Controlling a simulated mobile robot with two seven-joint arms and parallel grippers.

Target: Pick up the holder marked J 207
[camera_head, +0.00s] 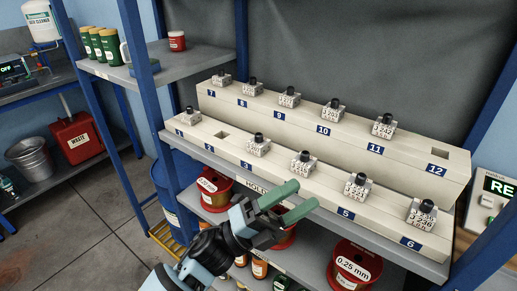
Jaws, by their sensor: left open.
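Several small grey-white holders with black knobs stand upright in a cream two-step rack (325,203). Their markings are too small to read surely, so I cannot tell which is J 207. On the front step, one holder stands at slot 3 (258,145), one at slot 4 (303,163), one at slot 5 (358,187) and one at slot 6 (422,215). My left gripper (307,193) has green fingers spread open and empty. It shows in front of the rack's front face, below the slot 4 holder in the picture and apart from it. My right gripper is not in view.
Slot 2 (221,134) and slot 12 (438,154) are empty. More holders stand on the back step. Red spools (353,268) and bottles are on the shelf below. Blue posts (139,75) frame the bench. A display unit (492,198) stands at the right.

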